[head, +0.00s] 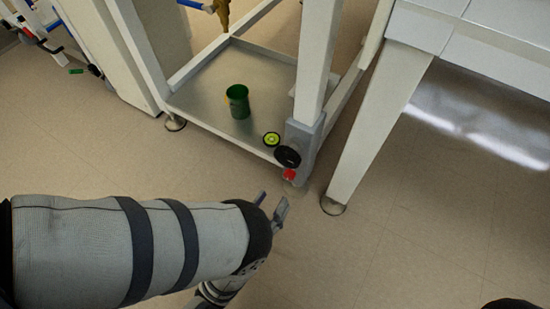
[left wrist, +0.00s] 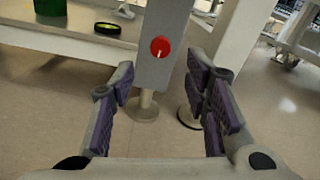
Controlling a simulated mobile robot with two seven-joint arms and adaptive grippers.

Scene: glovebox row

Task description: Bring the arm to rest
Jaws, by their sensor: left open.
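My left arm comes in from the left in the head view in a grey sleeve with dark bands. My left gripper (head: 272,208) is open and empty over bare floor, in front of the frame's near leg. In the left wrist view the two purple-padded fingers of the left gripper (left wrist: 165,105) stand wide apart with nothing between them. A red knob (head: 290,174) sits on the grey box at the leg's foot, apart from the fingers; it also shows in the left wrist view (left wrist: 160,47). My right gripper is not in view.
A green cup (head: 238,101) and a yellow-green and black disc (head: 271,139) are on the low metal shelf (head: 200,97). A black round part (head: 287,156) is above the red knob. A white table leg (head: 375,130) stands to the right. The floor (head: 400,240) at lower right is mostly clear.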

